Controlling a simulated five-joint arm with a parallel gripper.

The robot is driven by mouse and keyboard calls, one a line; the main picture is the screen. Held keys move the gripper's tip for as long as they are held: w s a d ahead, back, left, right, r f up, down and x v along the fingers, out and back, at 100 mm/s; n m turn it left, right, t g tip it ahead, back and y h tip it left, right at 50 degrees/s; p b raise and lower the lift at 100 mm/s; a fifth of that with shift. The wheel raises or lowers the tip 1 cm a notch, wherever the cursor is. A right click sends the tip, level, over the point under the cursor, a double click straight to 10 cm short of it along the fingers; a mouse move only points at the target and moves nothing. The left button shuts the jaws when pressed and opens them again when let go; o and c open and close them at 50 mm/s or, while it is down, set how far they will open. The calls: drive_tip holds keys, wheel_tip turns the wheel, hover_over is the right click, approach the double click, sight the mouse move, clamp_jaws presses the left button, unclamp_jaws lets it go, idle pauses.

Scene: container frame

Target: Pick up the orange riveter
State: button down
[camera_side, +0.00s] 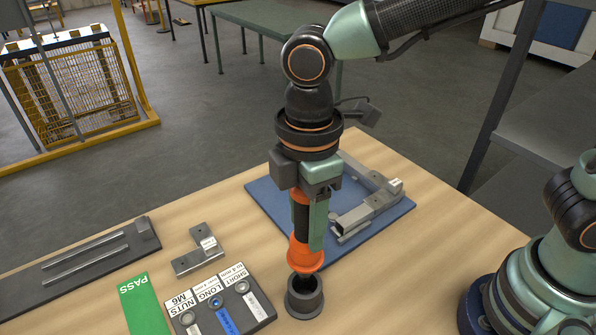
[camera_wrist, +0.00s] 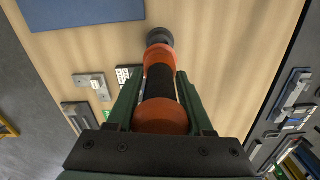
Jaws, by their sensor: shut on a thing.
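The orange riveter (camera_side: 302,254) has an orange body with a black middle band. It stands upright, nose down, at a dark grey round holder (camera_side: 305,299) on the wooden table. My gripper (camera_side: 312,215) is above the holder with its green fingers shut on the riveter. In the wrist view the riveter (camera_wrist: 161,88) lies between both fingers of my gripper (camera_wrist: 160,100), its far end at the holder (camera_wrist: 159,37). I cannot tell whether the nose is still inside the holder or just above it.
A blue mat (camera_side: 265,204) with a metal frame (camera_side: 362,212) lies behind my gripper. A parts tray (camera_side: 245,311) with labels sits left of the holder, near a green PASS card (camera_side: 143,305), a metal bracket (camera_side: 198,253) and a dark rod tray (camera_side: 75,267).

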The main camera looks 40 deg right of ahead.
wheel_tip(320, 180, up, 13)
drive_tip(key=shift+f, duration=0.1)
idle(0.3)
